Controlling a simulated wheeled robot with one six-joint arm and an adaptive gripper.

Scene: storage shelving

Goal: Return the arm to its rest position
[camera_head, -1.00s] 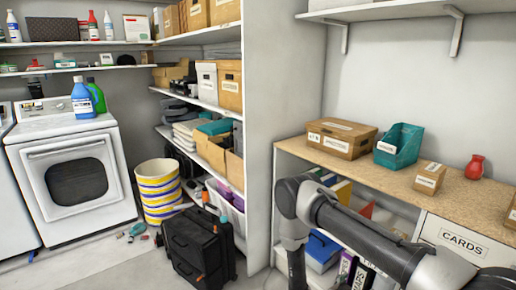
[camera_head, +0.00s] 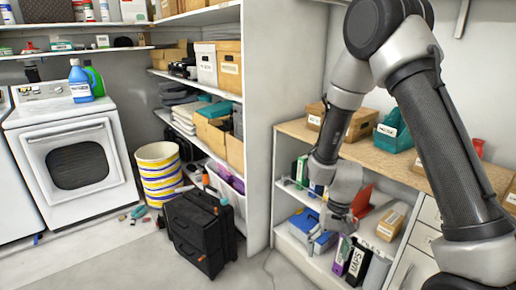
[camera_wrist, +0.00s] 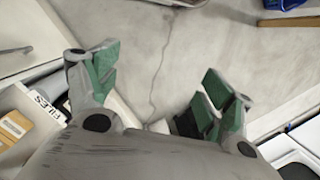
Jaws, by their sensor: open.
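My arm (camera_head: 440,130) rises at the right of the head view, bends at the top and reaches down in front of the counter. My gripper (camera_wrist: 155,95) is open and empty in the wrist view, its green-padded fingers spread apart over the grey floor. In the head view my gripper end (camera_head: 338,215) hangs before the open shelves below the counter; its fingers are hard to make out there.
The wooden counter (camera_head: 295,127) carries a cardboard box (camera_head: 360,124) and a teal bin (camera_head: 393,133), partly behind my arm. A black case (camera_head: 198,230) stands on the floor.

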